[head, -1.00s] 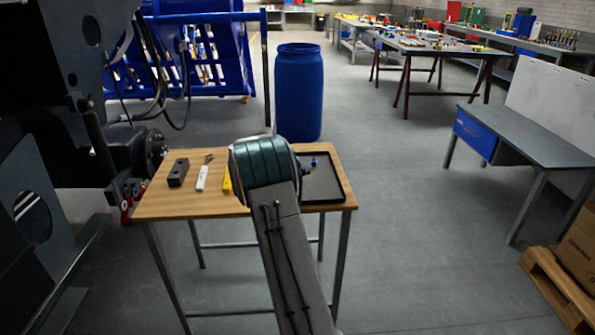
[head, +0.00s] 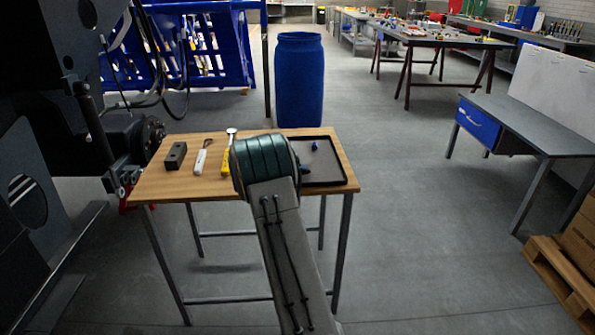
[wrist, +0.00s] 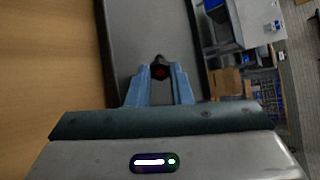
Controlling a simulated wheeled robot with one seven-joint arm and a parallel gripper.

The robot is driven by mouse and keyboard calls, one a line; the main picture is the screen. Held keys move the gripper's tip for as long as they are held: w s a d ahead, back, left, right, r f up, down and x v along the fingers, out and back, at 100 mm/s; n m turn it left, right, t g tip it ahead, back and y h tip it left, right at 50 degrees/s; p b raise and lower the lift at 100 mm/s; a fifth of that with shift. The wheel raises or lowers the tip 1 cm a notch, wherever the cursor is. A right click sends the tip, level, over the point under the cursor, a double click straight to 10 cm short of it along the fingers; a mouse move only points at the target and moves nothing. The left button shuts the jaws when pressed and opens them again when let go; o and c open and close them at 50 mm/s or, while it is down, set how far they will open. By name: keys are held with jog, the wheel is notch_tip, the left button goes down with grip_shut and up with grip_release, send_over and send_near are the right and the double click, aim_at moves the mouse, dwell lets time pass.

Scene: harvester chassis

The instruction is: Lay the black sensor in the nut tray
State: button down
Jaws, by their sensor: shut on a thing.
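My gripper (wrist: 160,88) shows in the wrist view with two blue fingers shut on a small dark piece with a red centre, the black sensor (wrist: 160,72). It holds the sensor over the dark nut tray (wrist: 121,50); I cannot tell if the sensor touches the tray floor. In the head view the nut tray (head: 336,172) lies at the right end of the wooden table, partly hidden behind my wrist. My arm hides the sensor and most of the gripper there.
On the wooden table (head: 215,185) lie a black block (head: 176,156), a white tool (head: 200,161) and a yellow-handled tool (head: 226,160). A blue barrel (head: 299,80) stands behind. Dark machinery is at left, a workbench (head: 540,117) at right. Floor is clear between table and workbench.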

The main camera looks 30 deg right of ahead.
jog(key=c, duration=1.2)
grip_release()
jog(key=shift+c, duration=0.2)
jog(key=shift+a, duration=0.1)
jog(key=v, duration=1.3)
jog(key=shift+a+r, duration=0.25)
jog(key=shift+r, duration=0.05)
jog(key=shift+s, duration=0.1)
